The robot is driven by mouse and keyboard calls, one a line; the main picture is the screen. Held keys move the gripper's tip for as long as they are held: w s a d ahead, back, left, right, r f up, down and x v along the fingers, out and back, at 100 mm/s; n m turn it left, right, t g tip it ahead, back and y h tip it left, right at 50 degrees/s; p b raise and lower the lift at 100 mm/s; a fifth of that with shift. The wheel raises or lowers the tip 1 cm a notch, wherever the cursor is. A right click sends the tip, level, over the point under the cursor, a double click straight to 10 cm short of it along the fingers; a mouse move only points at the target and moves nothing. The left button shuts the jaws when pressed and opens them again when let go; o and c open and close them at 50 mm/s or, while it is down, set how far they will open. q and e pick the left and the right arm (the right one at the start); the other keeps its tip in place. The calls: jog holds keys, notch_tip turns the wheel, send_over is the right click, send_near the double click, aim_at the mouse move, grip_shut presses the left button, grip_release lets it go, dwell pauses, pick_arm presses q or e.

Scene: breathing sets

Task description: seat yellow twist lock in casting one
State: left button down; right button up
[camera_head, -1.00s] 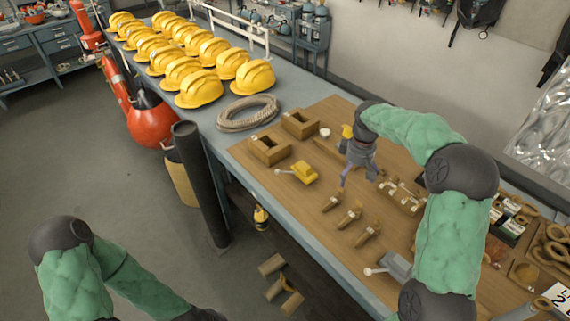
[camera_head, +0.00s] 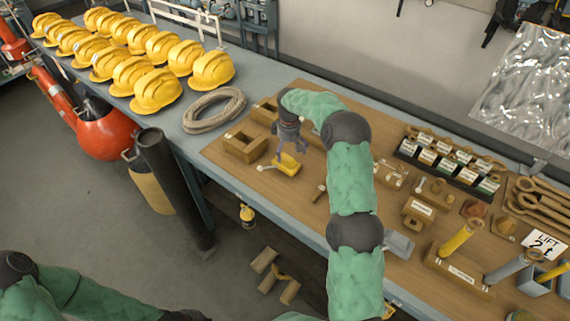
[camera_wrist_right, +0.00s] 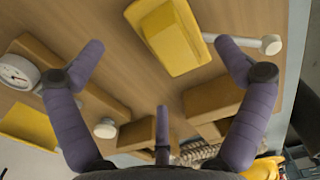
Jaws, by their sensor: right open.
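The yellow twist lock (camera_head: 286,166), with a pale-knobbed lever, lies on the brown work mat. My right gripper (camera_head: 290,148) is open and empty just above it. In the right wrist view the yellow twist lock (camera_wrist_right: 165,35) lies ahead of the spread fingers, apart from them, its white knob to the right. Two brown block-like castings with square openings sit to its left and behind: the nearer casting (camera_head: 243,147) is in plain view, the farther casting (camera_head: 266,108) is partly hidden by my right arm. Which one is casting one I cannot tell. My left gripper is out of view.
A coiled rope (camera_head: 214,110) and rows of yellow helmets (camera_head: 156,90) lie at the back left. A dark upright tube (camera_head: 175,190) stands by the bench edge. A rack of labelled parts (camera_head: 445,166) and a brown holder (camera_head: 458,270) with handled tools are to the right.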

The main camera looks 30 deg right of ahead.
aim_at(288, 160)
jog(key=shift+s+a+f, duration=0.1)
jog(key=shift+f, duration=1.45)
jog(key=shift+a+f, duration=0.1)
jog(key=shift+f, duration=1.4)
jog(key=c, duration=1.3)
jog(key=shift+r, duration=0.1)
jog(key=shift+c, duration=1.4)
jog(key=shift+r, duration=0.1)
